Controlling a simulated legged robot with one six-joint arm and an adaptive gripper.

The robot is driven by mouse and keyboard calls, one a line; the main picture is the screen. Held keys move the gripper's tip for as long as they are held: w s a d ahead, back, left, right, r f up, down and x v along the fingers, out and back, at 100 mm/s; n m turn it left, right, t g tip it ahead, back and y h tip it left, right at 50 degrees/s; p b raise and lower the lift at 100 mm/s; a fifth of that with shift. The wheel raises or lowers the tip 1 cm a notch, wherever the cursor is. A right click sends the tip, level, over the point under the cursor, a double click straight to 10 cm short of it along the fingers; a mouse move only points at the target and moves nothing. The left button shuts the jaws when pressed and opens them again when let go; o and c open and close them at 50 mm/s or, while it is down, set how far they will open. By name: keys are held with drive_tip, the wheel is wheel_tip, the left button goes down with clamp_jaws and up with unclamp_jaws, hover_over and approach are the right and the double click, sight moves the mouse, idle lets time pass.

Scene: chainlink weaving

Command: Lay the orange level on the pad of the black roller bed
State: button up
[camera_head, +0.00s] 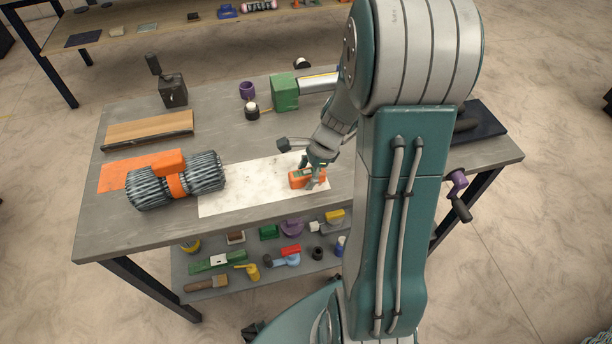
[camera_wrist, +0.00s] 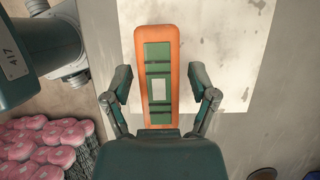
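The orange level (camera_head: 299,180) lies on the white sheet near the front of the workbench. In the wrist view the orange level (camera_wrist: 173,55) has a green face with a pale label and points away from the camera. My gripper (camera_head: 313,167) is just above it. In the wrist view my gripper (camera_wrist: 160,80) is open, one finger on each side of the level, with gaps on both sides. A black flat bed (camera_head: 488,122) with a dark cylinder on it is at the bench's right end, partly hidden behind my arm. Its pad cannot be made out.
A wire mesh roll (camera_head: 208,174) with an orange band lies left of the white sheet (camera_head: 245,186). A lower shelf holds tools.

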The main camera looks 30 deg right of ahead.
sight(303, 172)
drive_tip(key=shift+d, duration=0.25)
clamp_jaws()
drive_tip(key=shift+a, duration=0.25)
drive_tip(key=shift+r, duration=0.25)
wheel_tip(303, 172, up, 2)
drive_tip(key=shift+r, duration=0.25)
drive_tip(key=w+d+r, duration=0.6)
drive_tip(key=d+r, duration=0.4)
drive_tip(key=d, duration=0.2)
drive_tip(key=shift+w+d, duration=0.25)
drive_tip(key=shift+w, duration=0.15)
